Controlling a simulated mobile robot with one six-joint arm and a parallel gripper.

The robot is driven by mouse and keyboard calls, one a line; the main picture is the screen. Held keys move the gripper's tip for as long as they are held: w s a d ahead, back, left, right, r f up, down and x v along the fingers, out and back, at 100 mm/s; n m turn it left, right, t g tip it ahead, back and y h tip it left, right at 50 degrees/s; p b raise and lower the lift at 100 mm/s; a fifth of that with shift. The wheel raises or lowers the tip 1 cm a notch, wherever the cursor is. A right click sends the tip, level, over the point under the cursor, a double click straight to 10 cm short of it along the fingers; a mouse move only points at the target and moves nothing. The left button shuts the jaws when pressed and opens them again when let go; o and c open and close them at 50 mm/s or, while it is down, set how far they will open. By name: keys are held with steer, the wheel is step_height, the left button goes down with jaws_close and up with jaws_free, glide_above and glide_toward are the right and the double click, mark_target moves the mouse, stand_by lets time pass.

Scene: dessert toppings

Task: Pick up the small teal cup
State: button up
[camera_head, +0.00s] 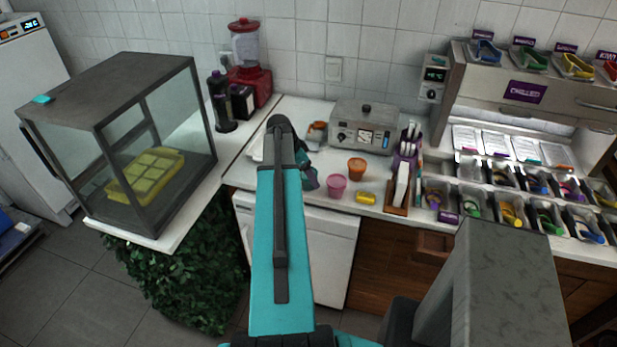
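I cannot clearly make out a small teal cup. My teal arm rises from the bottom centre and bends over at the counter, hiding part of it. My gripper (310,179) seems to be the small dark, blue-grey shape at the counter's front edge; its fingers are too small to tell open from shut. A pink cup (336,186) stands just right of it. An orange cup (356,168) stands behind and right of the pink one. A small yellow cup (366,197) lies at the front edge.
A metal appliance (361,128) stands behind the cups. A utensil holder (401,180) and topping bins (510,207) are to the right. A glass case (150,150) with a yellow tray (146,178) and a red blender (246,60) are to the left.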

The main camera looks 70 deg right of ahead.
steer(key=shift+s+d+f, duration=0.1)
steer(key=shift+f, duration=0.25)
stand_by(0.3)
steer(key=c, duration=1.1)
steer(key=shift+r, duration=0.15)
steer(key=shift+r+b, duration=1.1)
steer(key=shift+r, duration=0.45)
steer(key=a+b, duration=0.2)
steer(key=a, duration=0.2)
steer(key=s+a+b, duration=0.1)
steer(key=a+b, duration=0.1)
steer(key=a, duration=0.3)
steer(key=s+a+r+b, duration=0.1)
steer(key=a+b, duration=0.1)
steer(key=a, duration=0.2)
steer(key=shift+a, duration=0.25)
